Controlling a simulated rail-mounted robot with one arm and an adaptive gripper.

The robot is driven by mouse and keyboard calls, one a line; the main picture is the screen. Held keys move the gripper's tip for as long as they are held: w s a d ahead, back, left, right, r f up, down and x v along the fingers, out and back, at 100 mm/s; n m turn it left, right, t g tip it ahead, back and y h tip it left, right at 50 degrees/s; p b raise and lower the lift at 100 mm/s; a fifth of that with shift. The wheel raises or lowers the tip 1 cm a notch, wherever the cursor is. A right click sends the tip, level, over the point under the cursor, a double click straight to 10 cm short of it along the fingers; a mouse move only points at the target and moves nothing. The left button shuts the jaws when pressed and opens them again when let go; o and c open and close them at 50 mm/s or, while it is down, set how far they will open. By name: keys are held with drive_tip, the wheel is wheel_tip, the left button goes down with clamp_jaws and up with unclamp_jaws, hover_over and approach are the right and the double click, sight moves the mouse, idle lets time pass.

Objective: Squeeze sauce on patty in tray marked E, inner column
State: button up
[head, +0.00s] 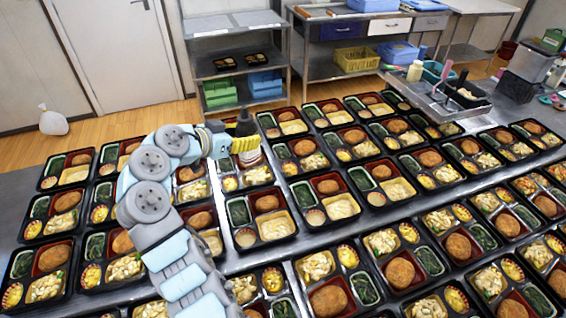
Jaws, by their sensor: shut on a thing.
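My gripper (228,138) is shut on a sauce bottle (247,150) with a dark top and a pale, yellowish body. The bottle is above the bento trays, left of the picture's middle. My arm hides some trays below and left of it. Many black bento trays, such as one near the middle (293,238), lie in rows. Many hold a round brown patty, such as this patty (267,203), in a red compartment. I cannot make out a mark E on any tray, so I cannot tell which tray or column it is. No sauce stream is visible.
Shelves (240,60) with green and blue crates stand behind the table. A yellow basket (357,60) sits on the rack to their right. A metal tray (440,100) with a black container and a pale bottle (415,71) are at the back right. Trays crowd the table closely.

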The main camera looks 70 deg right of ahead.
drive_tip(key=s+n+g+y+p, duration=0.35)
drive_tip(key=s+n+p, duration=0.2)
drive_tip(key=s, duration=0.55)
wheel_tip(320, 180, down, 11)
drive_tip(key=d+n+p, duration=0.1)
drive_tip(key=n+p, duration=1.4)
drive_tip(key=n, duration=0.7)
drive_tip(key=shift+d+g+p, duration=0.2)
drive_tip(key=shift+g+p, duration=0.1)
drive_tip(key=shift+g, duration=0.15)
idle(1.3)
